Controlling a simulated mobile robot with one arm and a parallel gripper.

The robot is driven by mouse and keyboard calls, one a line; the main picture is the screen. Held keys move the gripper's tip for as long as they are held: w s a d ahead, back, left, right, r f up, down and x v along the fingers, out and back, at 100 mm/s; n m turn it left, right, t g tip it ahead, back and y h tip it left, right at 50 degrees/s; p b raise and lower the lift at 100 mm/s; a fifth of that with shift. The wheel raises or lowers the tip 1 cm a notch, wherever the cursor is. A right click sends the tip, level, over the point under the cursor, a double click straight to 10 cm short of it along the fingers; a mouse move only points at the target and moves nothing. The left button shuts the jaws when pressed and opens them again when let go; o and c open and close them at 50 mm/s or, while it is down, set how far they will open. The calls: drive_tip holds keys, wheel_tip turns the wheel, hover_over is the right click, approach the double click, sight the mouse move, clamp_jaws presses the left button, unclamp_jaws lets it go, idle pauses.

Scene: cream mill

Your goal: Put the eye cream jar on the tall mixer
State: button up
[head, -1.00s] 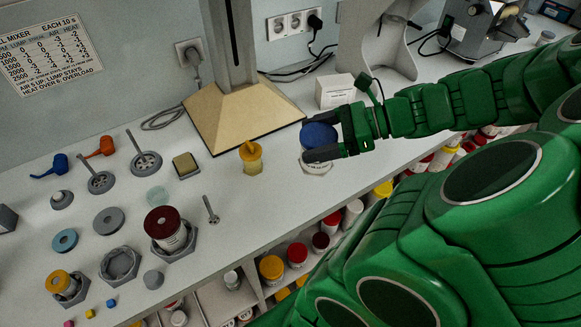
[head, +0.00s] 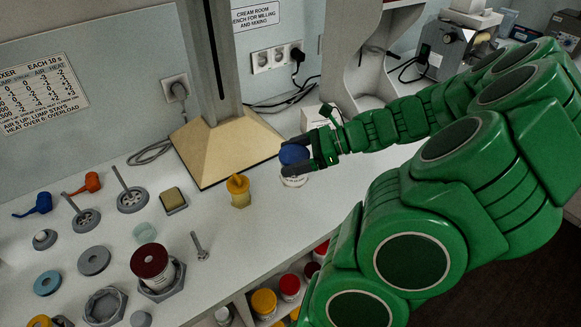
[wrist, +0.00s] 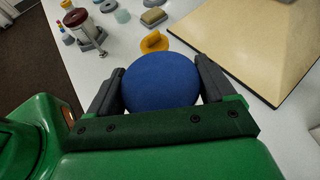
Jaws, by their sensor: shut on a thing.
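The jar in my gripper has a round blue lid (head: 293,155) and a white body with dark print (head: 294,181). I take it to be the eye cream jar, though its print is too small to read. My gripper (head: 296,163) is shut on it from the right. In the wrist view the blue lid (wrist: 162,82) sits between both fingers and hides the body. I cannot tell whether the jar touches the bench. The tall mixer has a sloped tan base (head: 222,147) and a grey column (head: 218,60). The jar is just right of the base's near right corner.
A dark-red-lidded jar (head: 152,262) sits in a hex holder farther left, among grey discs and small parts. A white box (head: 318,117) stands behind my gripper. Shelves with jars (head: 264,302) lie below the bench's front edge.

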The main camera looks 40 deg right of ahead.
drive_tip(key=shift+w+d+f, duration=0.3)
drive_tip(key=shift+w+f, duration=0.35)
drive_tip(key=shift+f, duration=0.25)
drive_tip(key=shift+w+d+f, duration=0.25)
drive_tip(key=shift+w+f, duration=0.4)
drive_tip(key=shift+f, duration=1.75)
drive_tip(key=o, duration=1)
drive_tip(key=shift+f, duration=0.1)
